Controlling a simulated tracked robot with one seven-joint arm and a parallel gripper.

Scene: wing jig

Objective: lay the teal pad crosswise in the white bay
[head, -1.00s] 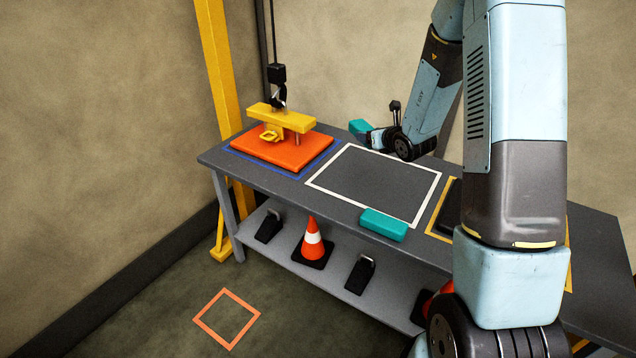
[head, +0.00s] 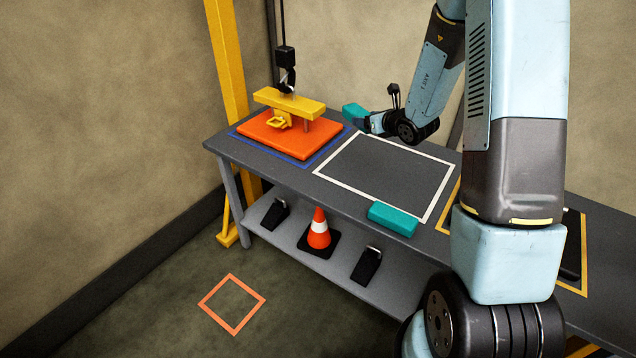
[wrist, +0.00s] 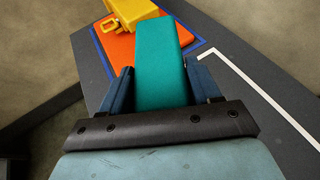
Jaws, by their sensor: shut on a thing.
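My gripper (head: 372,122) is shut on a teal pad (head: 353,112) above the far side of the bench. In the wrist view the pad (wrist: 162,55) points away from me between the two dark blue fingers of my gripper (wrist: 161,85). The white bay (head: 335,182) is a white outline on the grey bench top, and its middle is bare. The held pad shows beyond its far left corner in the head view. A second teal pad (head: 393,219) lies along the bay's front line, near the right corner, covering part of that line.
An orange plate (head: 270,140) with a yellow lifting beam (head: 289,103) lies in a blue outline left of the bay. A hook hangs above it. A yellow outline (head: 448,205) is right of the bay. A cone (head: 319,230) and black blocks stand on the lower shelf.

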